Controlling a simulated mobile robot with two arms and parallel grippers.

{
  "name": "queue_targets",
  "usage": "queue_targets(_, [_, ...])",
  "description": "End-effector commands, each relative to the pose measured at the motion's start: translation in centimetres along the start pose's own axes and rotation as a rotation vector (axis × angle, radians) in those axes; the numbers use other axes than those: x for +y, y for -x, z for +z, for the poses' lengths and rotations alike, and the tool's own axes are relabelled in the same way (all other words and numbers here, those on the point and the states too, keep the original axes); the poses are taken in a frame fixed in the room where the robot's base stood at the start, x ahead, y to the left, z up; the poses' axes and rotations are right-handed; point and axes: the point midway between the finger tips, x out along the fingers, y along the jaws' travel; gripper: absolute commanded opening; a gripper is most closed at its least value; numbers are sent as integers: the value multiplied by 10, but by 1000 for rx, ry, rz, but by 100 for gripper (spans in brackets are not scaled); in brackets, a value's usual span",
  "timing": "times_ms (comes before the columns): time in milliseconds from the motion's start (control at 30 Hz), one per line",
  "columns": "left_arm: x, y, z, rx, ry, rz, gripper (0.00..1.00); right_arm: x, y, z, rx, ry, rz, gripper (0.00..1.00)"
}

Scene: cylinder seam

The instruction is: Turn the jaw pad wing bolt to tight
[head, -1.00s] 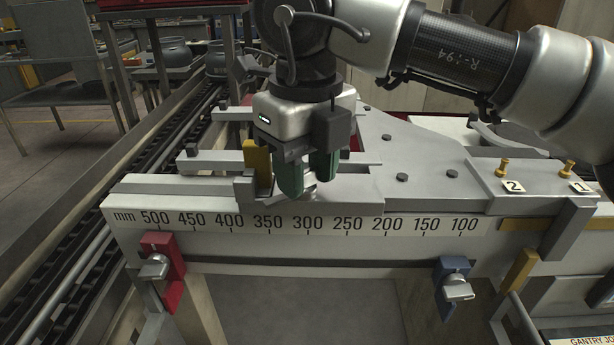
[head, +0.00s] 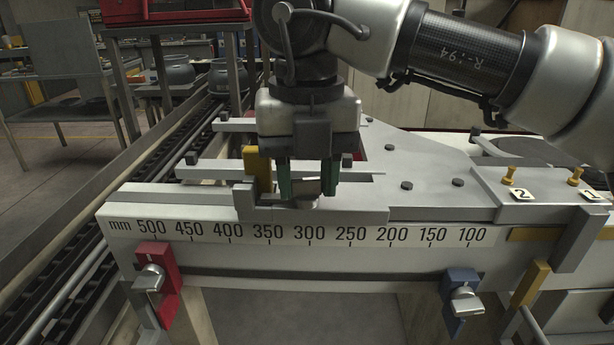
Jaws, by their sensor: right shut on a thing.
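My right gripper (head: 308,182) comes down from above with two green fingertips. It is shut on a small silver wing bolt (head: 306,187) on the grey sliding jaw (head: 245,203). The fingertips stand either side of the bolt and hide part of it. A yellow pad (head: 258,170) stands upright just left of the fingers. The jaw sits above the millimetre scale (head: 300,230), around the 250 to 350 marks. My left gripper is not in view.
A red clamp block (head: 158,265) with a silver wing handle is on the front left. A blue block (head: 457,290) with a similar handle is at front right. Brass pegs (head: 508,174) stand by labels 1 and 2. A roller conveyor (head: 80,275) runs along the left.

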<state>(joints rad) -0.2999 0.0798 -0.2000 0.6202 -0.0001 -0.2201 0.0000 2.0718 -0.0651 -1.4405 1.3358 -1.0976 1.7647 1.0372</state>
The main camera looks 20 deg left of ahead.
Motion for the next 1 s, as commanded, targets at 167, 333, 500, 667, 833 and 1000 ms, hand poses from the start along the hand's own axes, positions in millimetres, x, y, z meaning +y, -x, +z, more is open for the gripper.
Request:
queue_targets(167, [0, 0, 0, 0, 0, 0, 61, -1, 4, 1, -8, -11, 3, 15])
queue_targets(333, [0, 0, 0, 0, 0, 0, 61, -1, 4, 1, -8, -11, 4, 15])
queue_targets(500, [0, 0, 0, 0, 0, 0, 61, -1, 3, 1, -7, -9, 3, 49])
queue_targets(667, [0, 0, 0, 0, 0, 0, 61, -1, 2, 1, -4, -7, 1, 49])
queue_targets(833, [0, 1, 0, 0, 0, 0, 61, 0, 10, 1, -4, -7, 1, 49])
queue_targets(1000, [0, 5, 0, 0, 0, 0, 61, 0, 40, 1, -6, -8, 2, 49])
